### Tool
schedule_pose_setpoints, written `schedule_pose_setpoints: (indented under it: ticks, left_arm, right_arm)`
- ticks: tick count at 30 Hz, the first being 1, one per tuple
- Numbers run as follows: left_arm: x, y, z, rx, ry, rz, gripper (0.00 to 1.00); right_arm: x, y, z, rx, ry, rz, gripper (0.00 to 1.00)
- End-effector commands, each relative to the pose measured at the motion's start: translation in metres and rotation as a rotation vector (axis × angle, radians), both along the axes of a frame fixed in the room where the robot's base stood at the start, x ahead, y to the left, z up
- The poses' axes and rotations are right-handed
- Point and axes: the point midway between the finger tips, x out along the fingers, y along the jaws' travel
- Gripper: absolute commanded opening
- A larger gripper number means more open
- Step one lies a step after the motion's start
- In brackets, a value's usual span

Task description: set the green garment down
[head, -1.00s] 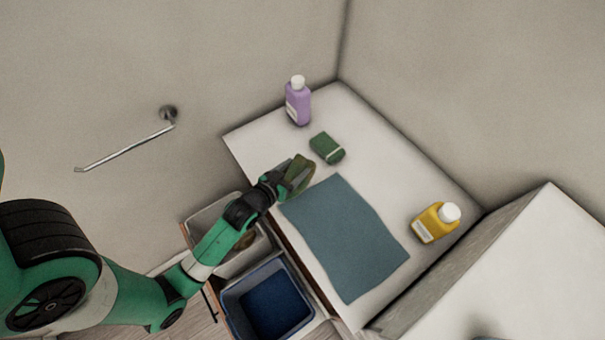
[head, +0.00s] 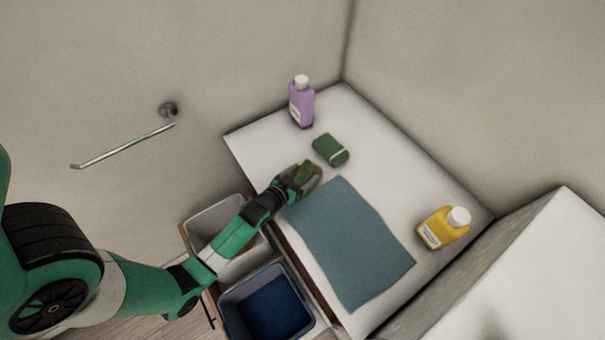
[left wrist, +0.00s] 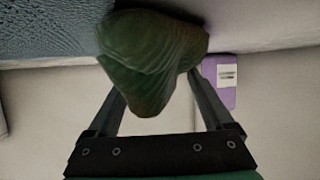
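The green garment (head: 311,179) is a small crumpled dark-green bundle at the counter's left side, just above the blue mat's corner in the head view. My left gripper (head: 301,178) is around it, low over the counter. In the left wrist view the garment (left wrist: 150,58) sits between the two fingertips (left wrist: 155,88), which press in on both its sides. I cannot tell whether its underside touches the counter. My right gripper is not in view.
The white counter (head: 385,160) holds a blue mat (head: 350,240), a green folded block (head: 330,150), a purple bottle (head: 302,105) and a yellow bottle (head: 443,230). A grey bin (head: 215,220) and a blue bin (head: 235,312) stand beside its left edge. The counter's right middle is clear.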

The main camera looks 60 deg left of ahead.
Motion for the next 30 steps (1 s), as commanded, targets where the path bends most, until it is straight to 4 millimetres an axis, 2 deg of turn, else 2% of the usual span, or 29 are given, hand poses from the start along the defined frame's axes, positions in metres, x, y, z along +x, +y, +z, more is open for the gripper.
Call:
schedule_pose_setpoints:
  ticks: [2, 11, 14, 24, 30]
  left_arm:
    - [0.0, 0.0, 0.0, 0.001, -0.002, 0.0, 1.0]
    - [-0.003, -0.002, 0.004, 0.003, -0.003, -0.001, 1.0]
    - [-0.014, -0.008, 0.01, 0.003, -0.003, -0.001, 1.0]
    - [-0.076, -0.044, 0.041, 0.003, -0.003, -0.001, 1.0]
    - [-0.094, -0.055, 0.049, 0.003, -0.004, -0.001, 1.0]
  right_arm:
    - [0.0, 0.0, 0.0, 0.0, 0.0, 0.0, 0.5]
    - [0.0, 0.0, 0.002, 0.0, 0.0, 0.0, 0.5]
    - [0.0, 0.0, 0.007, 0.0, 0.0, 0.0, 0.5]
    - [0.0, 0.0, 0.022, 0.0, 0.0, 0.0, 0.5]
    - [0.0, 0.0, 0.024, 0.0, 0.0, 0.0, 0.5]
